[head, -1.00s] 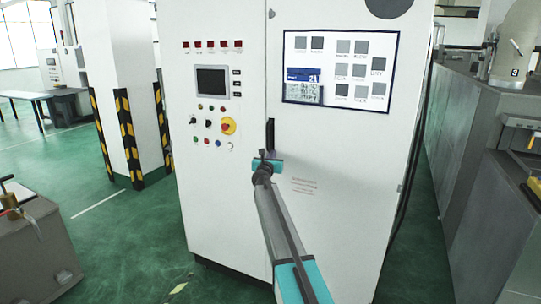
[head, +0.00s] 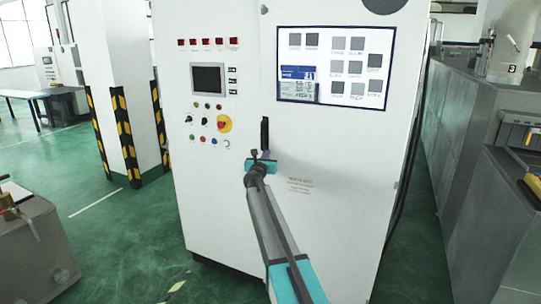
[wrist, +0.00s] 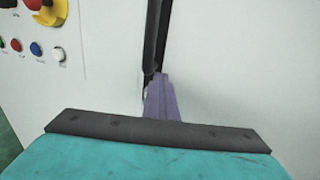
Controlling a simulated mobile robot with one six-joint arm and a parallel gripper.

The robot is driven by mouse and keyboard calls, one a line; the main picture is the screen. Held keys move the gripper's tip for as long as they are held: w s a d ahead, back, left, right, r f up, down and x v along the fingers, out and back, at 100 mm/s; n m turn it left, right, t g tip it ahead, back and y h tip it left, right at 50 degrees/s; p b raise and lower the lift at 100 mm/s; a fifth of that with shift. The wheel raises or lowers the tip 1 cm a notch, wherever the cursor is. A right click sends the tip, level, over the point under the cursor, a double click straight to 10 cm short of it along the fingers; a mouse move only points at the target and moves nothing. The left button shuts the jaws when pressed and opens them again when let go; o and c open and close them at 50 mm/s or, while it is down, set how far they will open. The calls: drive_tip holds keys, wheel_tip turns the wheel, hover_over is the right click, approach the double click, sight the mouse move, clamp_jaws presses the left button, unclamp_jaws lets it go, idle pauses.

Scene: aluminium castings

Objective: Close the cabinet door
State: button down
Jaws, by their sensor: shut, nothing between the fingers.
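The cabinet (head: 205,165) is tall and white, in the middle of the head view. Its door (head: 345,165) is the right-hand front panel, with a blue-framed board on it. The door looks almost level with the control panel on the left; I cannot tell if a small gap remains. The black vertical handle (head: 265,133) is near the door's left edge; it also shows in the wrist view (wrist: 155,35). My gripper (head: 262,155) is at the handle's lower end. In the wrist view its purple-grey fingers (wrist: 162,95) are shut and empty, close to the handle; contact is unclear.
The control panel has a dark screen (head: 208,79) and a red-yellow switch (head: 224,123). A pillar with striped guards (head: 127,140) stands left. Grey machinery (head: 465,130) stands right, and a grey block (head: 35,250) sits at lower left. Green floor is open between them.

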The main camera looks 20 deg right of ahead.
drive_tip(key=s+a+b, duration=0.2)
drive_tip(key=s+a, duration=0.5)
drive_tip(key=a, duration=0.1)
drive_tip(key=shift+s+b, duration=0.25)
drive_tip(key=shift+b, duration=0.1)
